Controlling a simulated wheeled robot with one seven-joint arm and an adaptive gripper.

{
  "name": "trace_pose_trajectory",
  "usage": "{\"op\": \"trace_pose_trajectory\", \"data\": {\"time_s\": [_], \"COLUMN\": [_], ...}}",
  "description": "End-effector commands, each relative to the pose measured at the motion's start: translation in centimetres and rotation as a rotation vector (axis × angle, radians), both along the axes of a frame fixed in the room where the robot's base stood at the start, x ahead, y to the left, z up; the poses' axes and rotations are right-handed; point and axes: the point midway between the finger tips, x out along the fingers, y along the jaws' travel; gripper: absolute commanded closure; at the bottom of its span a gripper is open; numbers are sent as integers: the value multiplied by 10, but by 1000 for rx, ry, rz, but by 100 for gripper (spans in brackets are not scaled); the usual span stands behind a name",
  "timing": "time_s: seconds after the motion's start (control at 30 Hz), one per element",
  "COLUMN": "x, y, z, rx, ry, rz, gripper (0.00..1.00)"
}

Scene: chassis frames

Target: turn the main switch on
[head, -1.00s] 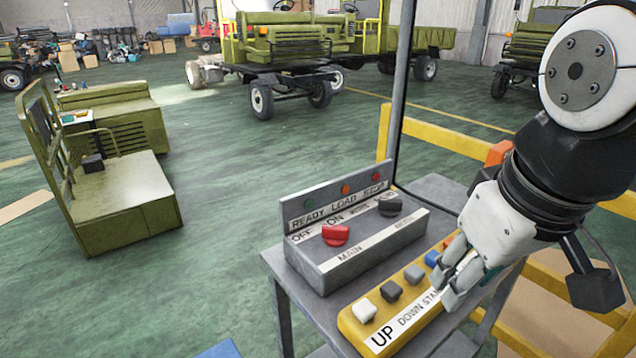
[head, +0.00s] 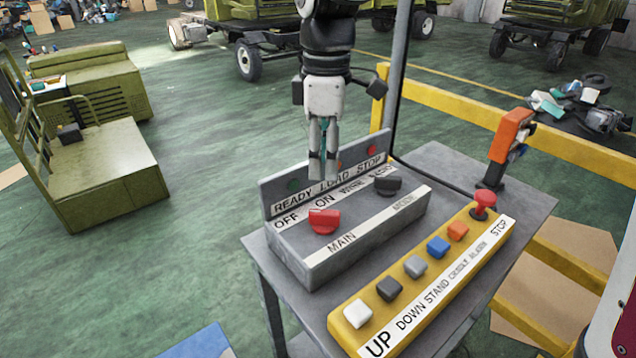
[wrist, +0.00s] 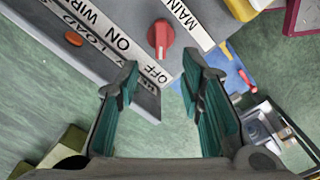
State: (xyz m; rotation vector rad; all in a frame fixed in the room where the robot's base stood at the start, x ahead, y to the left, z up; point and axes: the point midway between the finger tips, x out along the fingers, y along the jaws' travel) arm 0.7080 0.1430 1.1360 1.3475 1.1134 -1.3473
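The main switch is a red knob (head: 324,221) on the sloped top of the grey control box (head: 330,262), above the MAIN label and below the OFF and ON labels. My gripper (head: 323,168) points down over the back of the box, above and apart from the knob. In the wrist view my gripper (wrist: 160,68) has its two fingers spread, with nothing between them.
A black knob (head: 388,185) sits right of the red one. A yellow button panel (head: 400,285) with several buttons and a red stop button (head: 483,203) lies in front. An orange-handled tool (head: 508,138) stands at right. A thin post (head: 402,70) rises behind the box.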

Motion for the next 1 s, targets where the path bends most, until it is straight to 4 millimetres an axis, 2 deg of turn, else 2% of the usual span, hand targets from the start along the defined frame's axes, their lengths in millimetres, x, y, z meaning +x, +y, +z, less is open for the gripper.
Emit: {"op": "trace_pose_trajectory", "data": {"time_s": [0.3, 0.53, 0.73, 1.0], "x": [-1, -1, -1, -1], "y": [-1, 0, -1, -1], "z": [-63, -101, -118, -121], "rx": [-2, -1, -1, -1], "ry": [5, 4, 1, 0], "rz": [-2, -2, -3, -3], "gripper": [65, 65, 65, 65]}}
